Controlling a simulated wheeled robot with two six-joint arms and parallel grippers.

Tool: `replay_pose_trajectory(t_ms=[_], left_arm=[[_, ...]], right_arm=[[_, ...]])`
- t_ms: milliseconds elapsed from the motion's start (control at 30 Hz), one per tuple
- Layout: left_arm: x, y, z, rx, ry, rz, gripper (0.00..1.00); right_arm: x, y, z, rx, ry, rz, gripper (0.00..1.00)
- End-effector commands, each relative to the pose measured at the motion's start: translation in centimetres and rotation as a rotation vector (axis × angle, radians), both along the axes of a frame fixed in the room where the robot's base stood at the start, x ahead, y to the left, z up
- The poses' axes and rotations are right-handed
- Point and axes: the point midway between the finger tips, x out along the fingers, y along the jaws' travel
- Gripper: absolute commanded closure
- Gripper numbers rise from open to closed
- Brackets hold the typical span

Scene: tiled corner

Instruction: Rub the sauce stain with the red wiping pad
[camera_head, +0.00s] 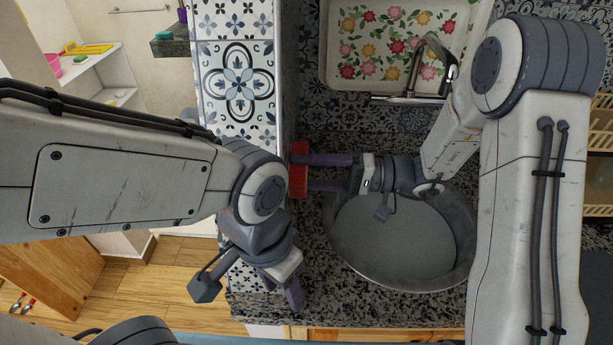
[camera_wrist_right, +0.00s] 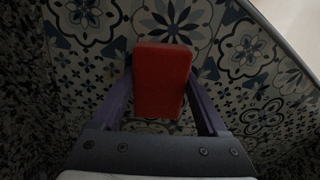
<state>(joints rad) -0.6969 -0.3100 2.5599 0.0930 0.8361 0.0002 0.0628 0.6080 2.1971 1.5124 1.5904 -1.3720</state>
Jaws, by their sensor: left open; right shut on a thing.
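The red wiping pad (camera_head: 298,170) is between the fingers of my right gripper (camera_head: 312,172), beside the patterned tile wall. In the right wrist view, the pad (camera_wrist_right: 162,80) stands out in front of blue-and-white tiles, gripped by both purple fingers. I cannot tell whether it touches the tiles. My left gripper (camera_head: 292,293) is open and empty, low in the head view, near the counter's left front corner. I see no sauce stain in either view; it may be hidden behind the pad or the arms.
A round metal basin (camera_head: 345,262) is set in the speckled counter (camera_head: 310,255) under my right arm. A faucet (camera_head: 412,92) and a floral tray (camera_head: 335,45) are at the back. The tiled wall (camera_head: 236,110) bounds the counter on the left. A dish rack (camera_head: 600,140) is at right.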

Motion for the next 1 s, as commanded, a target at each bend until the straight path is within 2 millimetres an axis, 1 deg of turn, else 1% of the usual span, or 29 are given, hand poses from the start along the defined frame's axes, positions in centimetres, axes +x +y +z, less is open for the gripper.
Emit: replay_pose_trajectory(t_ms=[200,300,467,800,1000], left_arm=[[0.0,0.0,-0.7,0.000,0.000,0.000,0.50],[0.0,0.0,-0.8,0.000,0.000,0.000,0.50],[0.0,0.0,-0.9,0.000,0.000,0.000,0.50],[0.0,0.0,-1.8,0.000,0.000,0.000,0.50],[0.0,0.0,-1.9,0.000,0.000,0.000,0.50]], right_arm=[[2.0,0.2,-0.2,0.001,-0.001,0.000,0.68],[2.6,0.3,-0.1,0.001,-0.002,0.000,0.68],[3.0,0.3,-0.1,0.001,-0.001,-0.001,0.68],[5.7,0.2,-0.2,0.000,-0.003,-0.001,0.68],[6.5,0.1,-0.1,0.000,-0.001,-0.001,0.68]])
